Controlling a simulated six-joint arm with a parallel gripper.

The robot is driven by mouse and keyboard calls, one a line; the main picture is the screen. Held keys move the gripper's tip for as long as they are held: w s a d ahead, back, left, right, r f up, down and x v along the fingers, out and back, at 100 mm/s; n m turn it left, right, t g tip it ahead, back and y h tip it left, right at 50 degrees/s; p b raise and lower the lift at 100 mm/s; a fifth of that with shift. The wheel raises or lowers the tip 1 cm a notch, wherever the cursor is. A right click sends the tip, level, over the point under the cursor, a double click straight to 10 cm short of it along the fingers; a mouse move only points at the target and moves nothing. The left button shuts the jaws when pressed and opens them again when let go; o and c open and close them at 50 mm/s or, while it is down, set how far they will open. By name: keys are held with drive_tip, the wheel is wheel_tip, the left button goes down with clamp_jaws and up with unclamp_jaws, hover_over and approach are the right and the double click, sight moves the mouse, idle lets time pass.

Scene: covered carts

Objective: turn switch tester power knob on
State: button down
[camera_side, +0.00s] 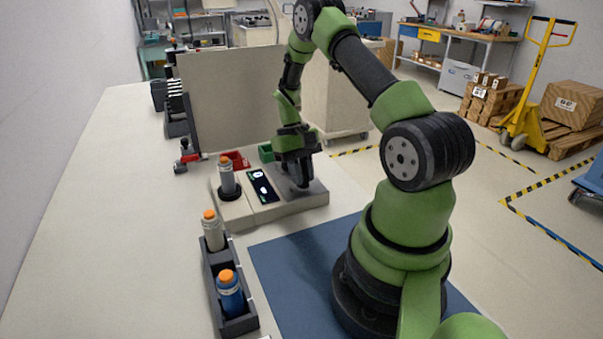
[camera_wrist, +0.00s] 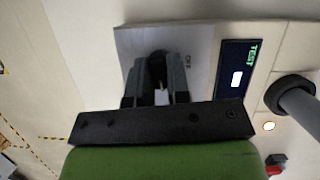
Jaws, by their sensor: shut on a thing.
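The switch tester (camera_side: 285,208) is a low beige box on the bench, with a dark display panel (camera_side: 262,187) that also shows in the wrist view (camera_wrist: 237,75). A grey cylinder with an orange cap (camera_side: 227,178) stands upright in a dark ring at its left. My gripper (camera_side: 301,182) points down over the right part of the tester. In the wrist view my gripper (camera_wrist: 158,85) is shut on the dark power knob (camera_wrist: 157,64), on a grey plate with lettering beside it. The fingers hide much of the knob, and I cannot tell its turned position.
A dark rack (camera_side: 238,322) holds a grey and a blue orange-capped cylinder in front. A red bin (camera_side: 236,159) and a green bin (camera_side: 266,152) stand behind the tester, before an upright beige panel (camera_side: 230,100). The bench at left is clear.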

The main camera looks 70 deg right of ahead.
drive_tip(key=shift+s+f+m, duration=0.1)
drive_tip(key=shift+s+m, duration=0.05)
drive_tip(key=shift+m, duration=0.35)
drive_tip(key=c, duration=1.1)
unclamp_jaws()
drive_tip(key=shift+y, duration=0.3)
drive_tip(key=shift+v, duration=5)
drive_tip(key=shift+a, duration=0.15)
drive_tip(key=w+a+r+n+t+h, duration=0.1)
drive_tip(key=a+r+n+t+h, duration=0.2)
drive_tip(key=a+r, duration=0.95)
drive_tip(key=s+a+r+t, duration=0.1)
drive_tip(key=s+a+t, duration=0.1)
drive_tip(key=s+a, duration=0.1)
drive_tip(key=s+a+r+n+t+y, duration=0.1)
drive_tip(key=s+a+r+t, duration=0.1)
drive_tip(key=s+a+t, duration=0.1)
drive_tip(key=s+a+r+t, duration=0.2)
drive_tip(key=s+a, duration=0.3)
drive_tip(key=a, duration=0.1)
drive_tip(key=shift+s+a+r+n+t+y, duration=0.1)
drive_tip(key=shift+a+n+t+y, duration=0.2)
drive_tip(key=shift+n, duration=0.1)
